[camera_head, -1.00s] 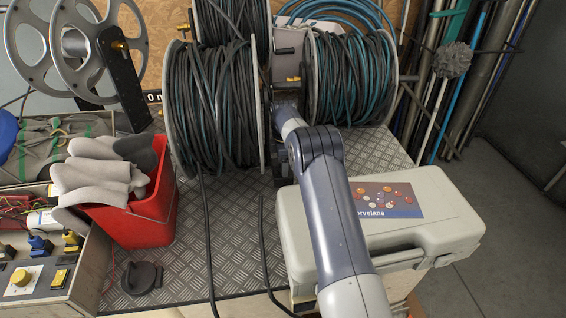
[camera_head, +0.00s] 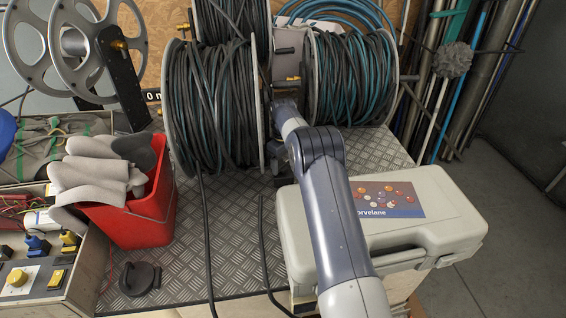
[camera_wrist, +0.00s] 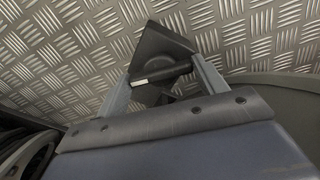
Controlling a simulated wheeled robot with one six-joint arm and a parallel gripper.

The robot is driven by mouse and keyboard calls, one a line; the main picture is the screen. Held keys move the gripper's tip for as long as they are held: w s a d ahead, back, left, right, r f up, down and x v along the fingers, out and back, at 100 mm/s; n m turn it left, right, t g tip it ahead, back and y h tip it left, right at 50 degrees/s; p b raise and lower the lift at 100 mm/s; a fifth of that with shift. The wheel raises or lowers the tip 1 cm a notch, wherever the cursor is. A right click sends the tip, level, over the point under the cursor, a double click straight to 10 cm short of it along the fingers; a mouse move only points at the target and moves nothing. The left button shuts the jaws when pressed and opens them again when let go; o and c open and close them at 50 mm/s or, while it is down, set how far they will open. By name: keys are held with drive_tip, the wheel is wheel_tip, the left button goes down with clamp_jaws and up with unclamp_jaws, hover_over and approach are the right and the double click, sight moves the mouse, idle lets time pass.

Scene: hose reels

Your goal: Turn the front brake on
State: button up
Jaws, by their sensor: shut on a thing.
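The front hose reels stand side by side: the left drum (camera_head: 215,110) with dark hose and the right drum (camera_head: 350,80) with teal and black hose. My gripper (camera_wrist: 165,85) is in the gap between them; in the head view my own arm mostly hides it. In the wrist view its two fingers are closed on a dark angular part, which I take to be the front brake (camera_wrist: 162,52). A small pale mark shows on this part's lower edge. Whether the brake is on or off cannot be told.
A pale carrying case (camera_head: 440,215) lies under my forearm on the right. A red bucket (camera_head: 155,215) with grey gloves stands on the left. A loose black hose (camera_head: 207,245) hangs across the tread-plate bench (camera_head: 235,265). Pipes and rods stand at the back right.

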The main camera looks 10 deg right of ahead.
sight(283, 164)
drive_tip(key=m, duration=0.4)
drive_tip(key=shift+m, duration=1.8)
drive_tip(key=o, duration=1)
wheel_tip(283, 164, up, 11)
drive_tip(key=shift+f, duration=0.15)
wheel_tip(283, 164, down, 11)
drive_tip(key=shift+r, duration=0.1)
